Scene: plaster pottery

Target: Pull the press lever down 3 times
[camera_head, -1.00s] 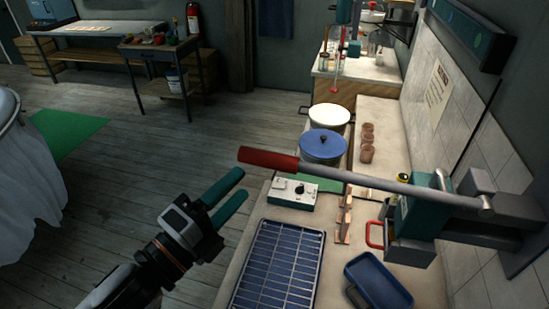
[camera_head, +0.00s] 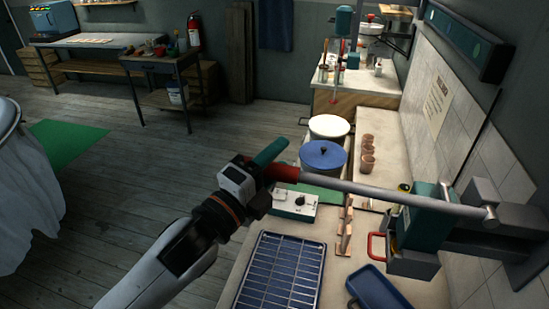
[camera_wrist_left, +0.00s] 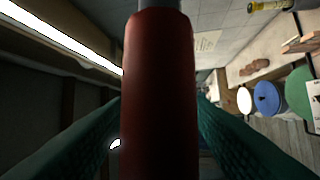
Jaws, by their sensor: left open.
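The press lever is a long grey bar (camera_head: 400,193) with a red grip (camera_head: 284,173), sticking out to the left from the green and grey press (camera_head: 420,225) on the wall at the right. It is raised, close to level. My left gripper (camera_head: 272,163) is at the red grip, its green fingers open on either side. In the left wrist view the red grip (camera_wrist_left: 160,95) runs up the middle between the two open fingers. In the head view the near finger is mostly hidden. My right gripper is not in view.
The floor left of the bench is clear.

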